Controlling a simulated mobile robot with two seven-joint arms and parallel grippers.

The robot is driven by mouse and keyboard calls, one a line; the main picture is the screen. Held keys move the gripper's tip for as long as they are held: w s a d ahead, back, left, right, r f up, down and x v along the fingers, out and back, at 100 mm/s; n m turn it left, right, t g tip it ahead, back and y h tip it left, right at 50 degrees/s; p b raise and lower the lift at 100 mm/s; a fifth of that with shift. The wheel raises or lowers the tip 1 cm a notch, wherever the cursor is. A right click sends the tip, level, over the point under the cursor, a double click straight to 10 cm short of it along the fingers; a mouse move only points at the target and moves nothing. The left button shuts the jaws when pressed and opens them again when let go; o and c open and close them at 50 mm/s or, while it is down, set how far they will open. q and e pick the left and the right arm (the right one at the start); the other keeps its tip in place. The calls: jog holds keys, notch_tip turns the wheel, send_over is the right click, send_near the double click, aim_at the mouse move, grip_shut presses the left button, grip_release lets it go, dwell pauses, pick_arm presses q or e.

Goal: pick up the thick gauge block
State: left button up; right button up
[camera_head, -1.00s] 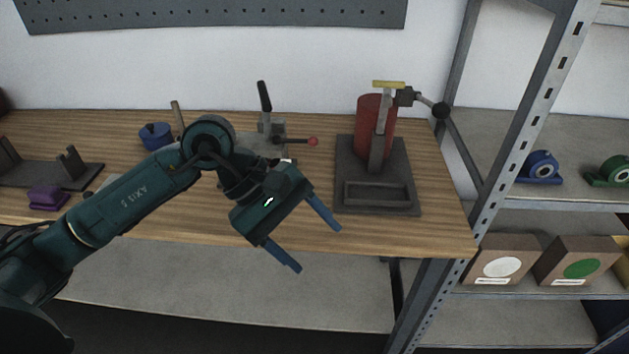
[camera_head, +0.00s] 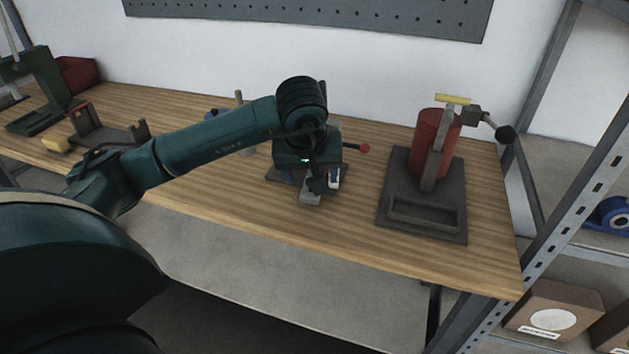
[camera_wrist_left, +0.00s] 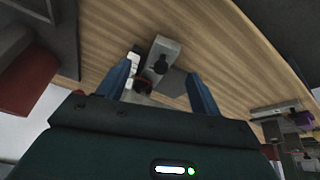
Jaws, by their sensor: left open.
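My left gripper (camera_head: 318,186) is over the workbench, pointing down at a small grey fixture with a red-tipped lever (camera_head: 364,148). In the left wrist view its two blue fingers (camera_wrist_left: 161,86) are apart, with nothing gripped between them. A grey metal piece (camera_wrist_left: 168,48) with a dark round knob lies just beyond and between the fingertips. A small pale block-like piece (camera_wrist_left: 117,77) shows beside one finger, partly hidden by it. I cannot tell which piece is the thick gauge block. My right gripper is out of view.
A press with a red cylinder (camera_head: 436,140) on a dark base (camera_head: 424,224) stands to the right. A dark bracket (camera_head: 128,137) and a yellow block (camera_head: 55,145) are at the left. The bench front (camera_head: 400,265) is clear; a metal shelf post (camera_head: 560,215) stands right.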

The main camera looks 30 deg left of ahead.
aim_at(307, 196)
pick_arm(q)
jog(key=x, duration=0.5)
jog(key=shift+a+f+p, duration=0.1)
jog(key=shift+a+p, duration=0.15)
jog(key=shift+p, duration=0.15)
jog(key=c, duration=1.2)
jog(key=shift+c, duration=0.6)
